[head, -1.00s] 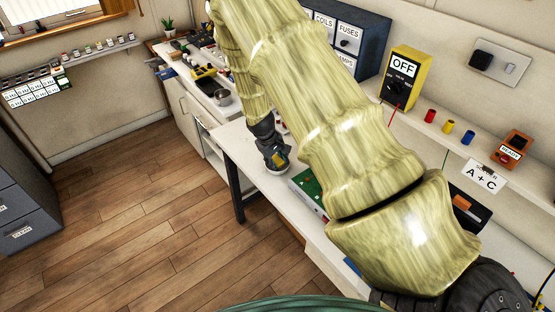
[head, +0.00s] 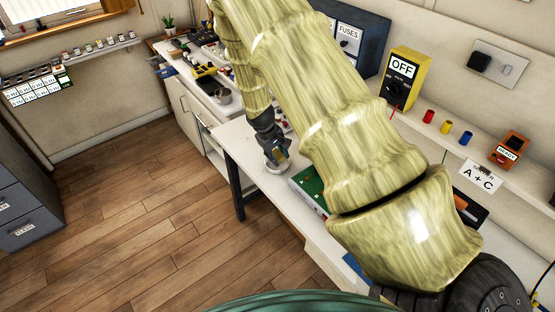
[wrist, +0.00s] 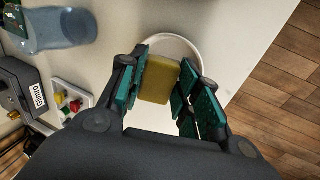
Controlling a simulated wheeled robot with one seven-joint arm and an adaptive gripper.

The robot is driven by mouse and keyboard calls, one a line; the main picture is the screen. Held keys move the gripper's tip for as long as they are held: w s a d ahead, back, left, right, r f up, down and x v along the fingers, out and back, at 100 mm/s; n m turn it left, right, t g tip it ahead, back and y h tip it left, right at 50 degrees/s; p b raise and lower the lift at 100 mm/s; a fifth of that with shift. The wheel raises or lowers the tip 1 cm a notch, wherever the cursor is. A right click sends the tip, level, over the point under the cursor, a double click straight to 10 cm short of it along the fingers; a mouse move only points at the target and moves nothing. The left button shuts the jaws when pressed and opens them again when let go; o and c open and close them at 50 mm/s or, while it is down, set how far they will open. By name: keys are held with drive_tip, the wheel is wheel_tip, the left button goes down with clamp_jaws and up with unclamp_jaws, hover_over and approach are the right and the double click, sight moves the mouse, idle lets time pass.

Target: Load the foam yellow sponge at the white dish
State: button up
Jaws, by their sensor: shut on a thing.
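The yellow sponge (wrist: 158,80) is held between the two fingers of my gripper (wrist: 160,88) in the wrist view. Its right side looks close to the right finger, and the left finger lies along its left side. The white dish (wrist: 188,46) is on the white table beyond the sponge, partly hidden by the sponge and fingers. In the head view my gripper (head: 277,154) points down over the dish (head: 279,169), near the table's front edge. The sponge is hard to make out there. Whether the sponge touches the dish cannot be told.
In the wrist view a bluish clear container (wrist: 62,30) stands at the upper left. A white tray with coloured pieces (wrist: 72,101) and a dark labelled box (wrist: 28,88) lie left. A green board (head: 308,184) lies right of the dish in the head view.

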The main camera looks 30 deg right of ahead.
sight(280, 154)
drive_tip(key=shift+r+p, duration=0.9)
drive_tip(key=shift+r, duration=0.8)
idle(1.0)
drive_tip(key=shift+r+p, duration=1.3)
drive_tip(key=shift+r, duration=0.7)
